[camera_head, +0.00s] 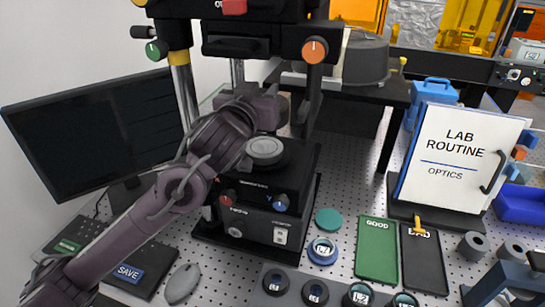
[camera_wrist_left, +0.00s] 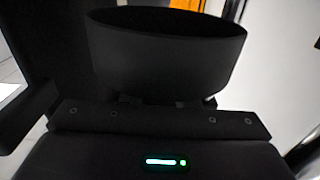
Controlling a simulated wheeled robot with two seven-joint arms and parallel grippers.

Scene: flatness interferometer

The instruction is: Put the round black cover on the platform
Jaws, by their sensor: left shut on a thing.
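My left gripper (camera_head: 268,112) reaches in over the black instrument and is shut on the round black cover (camera_wrist_left: 165,60). In the left wrist view the cover fills the upper middle as a wide, dark, round-rimmed body just beyond the gripper's mount. In the head view the gripper and wrist hide most of it. The platform (camera_head: 265,150) is a round grey disc on the black stage, just below and in front of the gripper. The cover appears to be above and behind the disc; the exact gap cannot be told. My right gripper does not show.
The instrument's upper head (camera_head: 260,40) and posts stand close around the gripper. A monitor (camera_head: 100,130) is at left. A green GOOD tray (camera_head: 377,250), a dark BAD tray (camera_head: 424,262) and a teal disc (camera_head: 328,220) lie at right. Several round parts line the front.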

